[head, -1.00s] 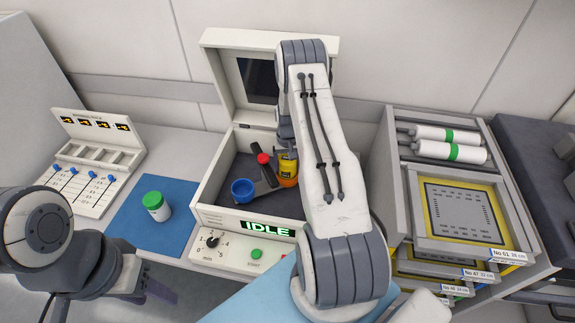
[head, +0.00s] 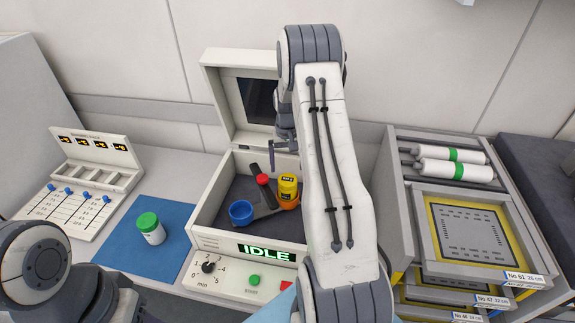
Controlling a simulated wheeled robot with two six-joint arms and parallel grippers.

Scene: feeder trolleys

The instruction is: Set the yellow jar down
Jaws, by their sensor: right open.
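The yellow jar (head: 288,183) stands inside the open machine (head: 212,200), seated in the orange cup (head: 287,203) on the right end of the dark arm. My right gripper (head: 283,158) is open and empty, above and just behind the jar, apart from it. Part of that gripper is hidden by my right arm. An empty blue cup (head: 241,211) sits at the other end of the dark arm, with a red knob (head: 262,179) between them. My left gripper is out of view; only part of its arm shows at the left edge.
A white jar with a green lid (head: 150,228) stands on a blue mat (head: 178,219) left of the machine. A rack (head: 92,177) with blue sliders stands at the far left. The machine's lid (head: 218,95) is up, its display reads IDLE. A feeder trolley (head: 405,210) stands at the right.

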